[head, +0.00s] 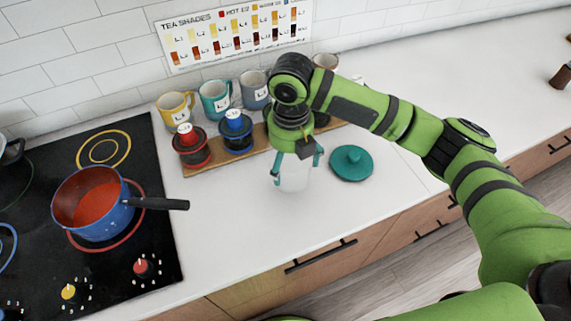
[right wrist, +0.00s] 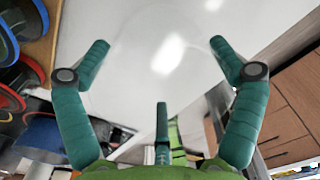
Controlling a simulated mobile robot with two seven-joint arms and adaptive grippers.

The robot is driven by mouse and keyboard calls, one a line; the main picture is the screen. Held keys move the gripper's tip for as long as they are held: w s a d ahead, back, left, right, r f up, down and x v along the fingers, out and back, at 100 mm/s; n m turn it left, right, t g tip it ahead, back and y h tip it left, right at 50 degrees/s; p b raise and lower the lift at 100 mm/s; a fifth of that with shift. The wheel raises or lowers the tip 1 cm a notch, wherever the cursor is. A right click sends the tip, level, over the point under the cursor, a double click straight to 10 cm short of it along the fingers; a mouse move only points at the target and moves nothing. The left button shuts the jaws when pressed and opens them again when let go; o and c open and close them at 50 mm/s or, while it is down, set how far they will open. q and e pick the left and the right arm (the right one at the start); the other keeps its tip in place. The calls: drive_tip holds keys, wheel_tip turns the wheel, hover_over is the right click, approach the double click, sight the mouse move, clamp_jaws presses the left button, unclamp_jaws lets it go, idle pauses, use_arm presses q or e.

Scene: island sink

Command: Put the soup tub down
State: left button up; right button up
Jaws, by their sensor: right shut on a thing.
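The soup tub (head: 293,180) is a pale, whitish tub at the counter's front part, below my right gripper (head: 297,163) in the head view. The right gripper points down with its teal fingers on either side of the tub and is shut on it. The tub's upper part is partly hidden by the gripper. I cannot tell whether its base touches the counter. The right wrist view also shows the right gripper (right wrist: 160,48), its fingers apart around a pale, glossy area where the tub is hard to make out. My left gripper is not in view.
A teal round lid (head: 351,163) lies on the counter right of the tub. Behind are a wooden board (head: 222,160) with red and blue lidded jars, and several mugs. A blue pot (head: 92,222) of red soup sits on the black hob. The counter (head: 235,220) is clear in front.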

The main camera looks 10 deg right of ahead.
sight(286, 170)
drive_tip(key=shift+w+a+f, duration=0.35)
drive_tip(key=shift+w+a, duration=0.05)
drive_tip(key=shift+w, duration=0.15)
wheel_tip(286, 170, down, 4)
drive_tip(key=shift+r+p, duration=0.1)
drive_tip(key=shift+p, duration=0.75)
drive_tip(key=shift+f, duration=0.25)
drive_tip(key=shift+f, duration=0.1)
drive_tip(key=o, duration=0.8)
